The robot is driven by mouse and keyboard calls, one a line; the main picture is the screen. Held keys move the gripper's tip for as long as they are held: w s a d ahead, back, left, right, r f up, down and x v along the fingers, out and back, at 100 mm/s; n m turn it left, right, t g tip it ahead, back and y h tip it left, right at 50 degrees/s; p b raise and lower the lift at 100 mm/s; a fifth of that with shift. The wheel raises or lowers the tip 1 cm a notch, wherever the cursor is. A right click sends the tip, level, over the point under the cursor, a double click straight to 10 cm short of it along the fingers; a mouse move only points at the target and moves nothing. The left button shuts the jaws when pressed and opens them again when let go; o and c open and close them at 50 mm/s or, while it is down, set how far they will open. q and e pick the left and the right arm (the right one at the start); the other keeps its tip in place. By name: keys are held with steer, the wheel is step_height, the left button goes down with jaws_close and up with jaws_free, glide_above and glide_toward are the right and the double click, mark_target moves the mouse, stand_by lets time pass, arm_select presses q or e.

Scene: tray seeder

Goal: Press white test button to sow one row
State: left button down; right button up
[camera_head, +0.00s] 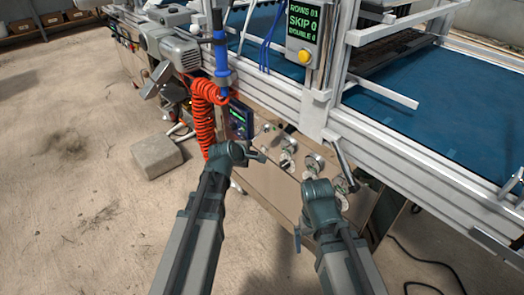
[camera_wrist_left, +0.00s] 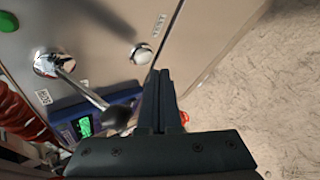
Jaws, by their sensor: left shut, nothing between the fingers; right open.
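A round white button (camera_wrist_left: 142,54) in a chrome ring sits on the grey panel (camera_wrist_left: 105,35) in the left wrist view, with a small label beside it. My left gripper (camera_wrist_left: 160,78) is shut and empty, its tips just below and right of the button in that picture, apart from it there. In the head view my left gripper (camera_head: 260,156) is in front of the machine's front panel (camera_head: 256,181); I cannot make out the white button for sure there. My right gripper (camera_head: 322,190) is open, low in front of the panel's right part.
A chrome lever with a black knob (camera_wrist_left: 118,117), a green button (camera_wrist_left: 8,21) and a small display (camera_wrist_left: 84,126) are near the white button. An orange coiled hose (camera_head: 203,115) hangs left of the panel. A status screen (camera_head: 304,28) stands above the blue conveyor (camera_head: 405,112).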

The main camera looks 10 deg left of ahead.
arm_select(q)
steer(key=s+a, duration=0.2)
steer(key=s, duration=0.1)
steer(key=shift+s+a, duration=0.25)
steer(key=shift+a, duration=0.1)
steer(key=shift+s, duration=0.1)
arm_select(e)
steer(key=shift+s, duration=0.1)
stand_by(0.5)
